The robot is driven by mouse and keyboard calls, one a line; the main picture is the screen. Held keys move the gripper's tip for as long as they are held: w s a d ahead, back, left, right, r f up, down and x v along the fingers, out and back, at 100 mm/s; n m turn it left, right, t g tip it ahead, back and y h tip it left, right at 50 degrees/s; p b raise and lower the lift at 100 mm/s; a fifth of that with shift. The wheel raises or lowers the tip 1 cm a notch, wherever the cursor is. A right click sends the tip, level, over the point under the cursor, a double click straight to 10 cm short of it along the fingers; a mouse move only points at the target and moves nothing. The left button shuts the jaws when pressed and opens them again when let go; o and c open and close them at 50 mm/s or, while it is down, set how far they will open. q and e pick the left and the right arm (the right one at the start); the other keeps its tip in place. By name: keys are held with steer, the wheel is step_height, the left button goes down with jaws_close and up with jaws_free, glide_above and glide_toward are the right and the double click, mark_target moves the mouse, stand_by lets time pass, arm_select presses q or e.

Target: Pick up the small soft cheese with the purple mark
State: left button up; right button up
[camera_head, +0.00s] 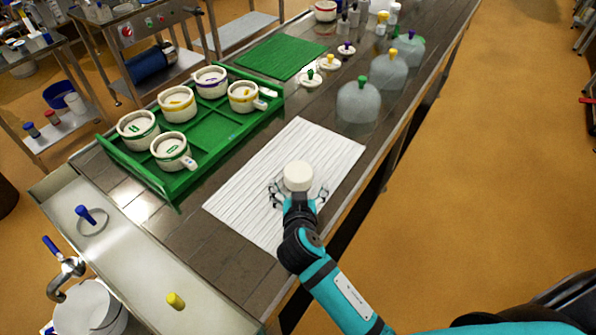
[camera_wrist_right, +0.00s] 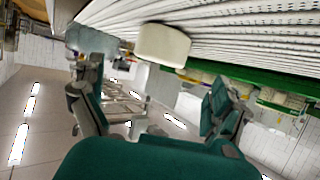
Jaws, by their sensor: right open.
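A small round white cheese (camera_head: 298,175) stands on a white ribbed mat (camera_head: 300,140) near its front right part. No purple mark shows on the sides I see. My right gripper (camera_head: 298,190) is open in front of it, with one finger to the left and one to the right. In the right wrist view, the cheese (camera_wrist_right: 163,44) sits against the mat (camera_wrist_right: 240,25), beyond the open fingers of the gripper (camera_wrist_right: 155,95), with nothing between them. My left gripper is not in view.
A green tray (camera_head: 225,143) with several white moulds stands left of the mat. A cloudy dome with a green knob (camera_head: 358,103) stands behind it, with other domes further back. A green mat (camera_head: 280,56) lies beyond. The table's right edge is close to the mat.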

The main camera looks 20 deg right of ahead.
mark_target(299, 177)
steer(key=shift+x, duration=1.15)
steer(key=shift+w+d+p, duration=0.1)
steer(key=shift+w+p, duration=0.25)
steer(key=shift+p, duration=0.05)
steer(key=p+x, duration=0.1)
steer(key=x, duration=0.2)
steer(key=shift+w+f, duration=0.2)
steer(key=shift+w, duration=0.05)
steer(key=shift+w+d+f, duration=0.1)
steer(key=shift+w+f, duration=0.15)
steer(key=shift+w, duration=0.1)
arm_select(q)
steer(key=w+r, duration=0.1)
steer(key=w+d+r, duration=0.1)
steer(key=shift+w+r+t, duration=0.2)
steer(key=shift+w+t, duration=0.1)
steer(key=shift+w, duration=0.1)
arm_select(e)
steer(key=shift+s, duration=0.1)
steer(key=shift+c, duration=1)
steer(key=c, duration=0.8)
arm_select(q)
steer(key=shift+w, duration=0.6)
arm_select(e)
steer(key=shift+o, duration=0.2)
steer(key=shift+r, duration=0.15)
